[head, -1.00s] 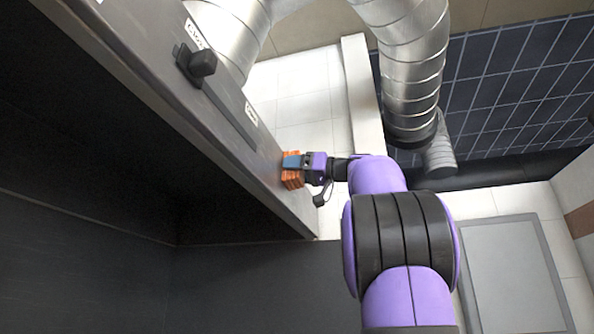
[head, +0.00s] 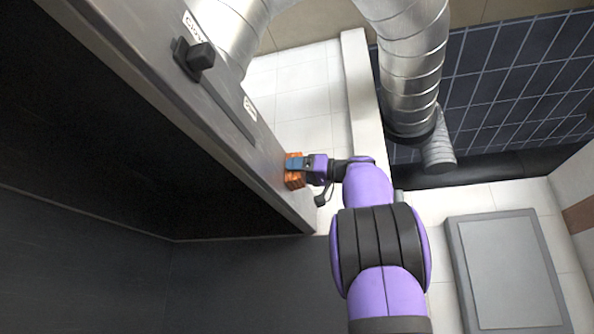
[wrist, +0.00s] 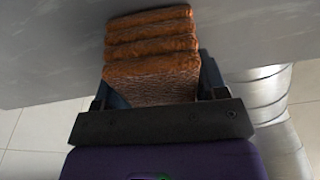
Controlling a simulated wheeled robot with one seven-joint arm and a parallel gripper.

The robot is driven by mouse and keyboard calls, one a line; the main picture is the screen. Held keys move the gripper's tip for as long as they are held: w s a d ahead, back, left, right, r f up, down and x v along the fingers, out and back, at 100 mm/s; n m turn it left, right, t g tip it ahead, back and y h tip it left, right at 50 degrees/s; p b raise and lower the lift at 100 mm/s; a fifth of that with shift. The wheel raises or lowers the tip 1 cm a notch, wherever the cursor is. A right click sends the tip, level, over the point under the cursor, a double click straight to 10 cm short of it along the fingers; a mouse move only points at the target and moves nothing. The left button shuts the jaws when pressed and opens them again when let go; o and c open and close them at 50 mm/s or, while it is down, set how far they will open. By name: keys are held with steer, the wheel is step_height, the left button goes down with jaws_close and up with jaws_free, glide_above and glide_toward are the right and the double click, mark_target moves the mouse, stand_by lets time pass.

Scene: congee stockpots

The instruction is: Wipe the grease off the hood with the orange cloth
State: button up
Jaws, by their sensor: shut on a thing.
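The orange cloth (head: 294,180) is a folded, layered bundle at the right end of the hood's front face. My gripper (head: 297,163) is shut on it. In the wrist view, the cloth (wrist: 152,50) sits between the fingers of my gripper (wrist: 152,88), its far folds against or very close to the grey metal surface of the hood (wrist: 50,50). The hood (head: 130,85) runs diagonally across the left of the head view. I cannot make out a distinct grease patch; the face near the cloth is partly hidden by it.
A black knob (head: 193,57) and small labels stick to the hood face, up and left of the cloth. Silver ducts (head: 408,75) hang at the upper middle. Open room lies right of the hood's end.

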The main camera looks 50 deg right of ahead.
mark_target(283, 165)
steer(key=shift+s+a, duration=0.2)
steer(key=shift+a, duration=0.45)
steer(key=shift+s+a, duration=0.25)
steer(key=shift+a, duration=0.35)
steer(key=shift+s+a, duration=0.2)
steer(key=shift+a, duration=0.45)
steer(key=shift+r+v, duration=0.25)
steer(key=shift+v, duration=1.2)
steer(key=shift+r+v, duration=0.2)
steer(key=shift+v, duration=1.25)
steer(key=shift+s+d, duration=0.1)
steer(key=shift+r+v, duration=0.1)
steer(key=shift+v, duration=0.6)
steer(key=shift+r+v, duration=0.15)
steer(key=shift+v, duration=0.6)
